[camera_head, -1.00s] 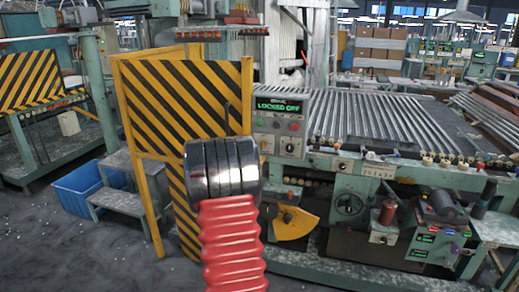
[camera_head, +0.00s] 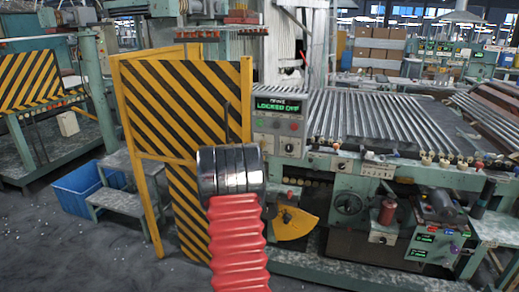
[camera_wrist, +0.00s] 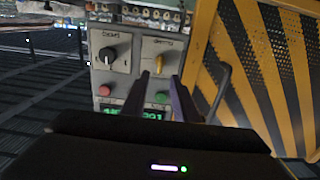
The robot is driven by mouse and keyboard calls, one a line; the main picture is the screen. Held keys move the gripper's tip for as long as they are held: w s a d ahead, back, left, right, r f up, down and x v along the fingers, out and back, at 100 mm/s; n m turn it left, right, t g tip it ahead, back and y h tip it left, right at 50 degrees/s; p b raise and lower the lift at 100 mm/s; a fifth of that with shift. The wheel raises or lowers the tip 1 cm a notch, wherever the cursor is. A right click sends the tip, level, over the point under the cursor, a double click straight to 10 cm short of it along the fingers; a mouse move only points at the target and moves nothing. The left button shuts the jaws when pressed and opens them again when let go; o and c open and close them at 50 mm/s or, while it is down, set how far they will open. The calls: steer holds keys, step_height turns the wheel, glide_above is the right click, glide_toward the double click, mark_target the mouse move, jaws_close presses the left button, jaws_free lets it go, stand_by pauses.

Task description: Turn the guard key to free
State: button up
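The control panel (camera_head: 279,118) beside the striped guard has a lit green display (camera_head: 278,106) that reads LOCKED OFF. In the wrist view the panel shows turned over, with a yellow key-like knob (camera_wrist: 160,62) on its right plate and a dark knob (camera_wrist: 108,56) on its left plate. Their labels are too blurred to read surely. My gripper (camera_wrist: 160,76) is open, its two dark fingers apart and pointing at the yellow knob; I cannot tell whether they touch it. In the head view my arm hides the fingers.
The yellow-and-black striped guard (camera_head: 190,100) stands close beside the panel, with a dark handle (camera_wrist: 221,90). A red button (camera_wrist: 105,90) and a green button (camera_wrist: 162,97) sit near the knobs. A roller bed (camera_head: 370,115) lies to the right.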

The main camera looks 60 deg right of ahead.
steer(key=w+d, duration=0.1)
steer(key=d, duration=0.8)
steer(key=shift+w, duration=0.25)
jaws_close()
stand_by(0.5)
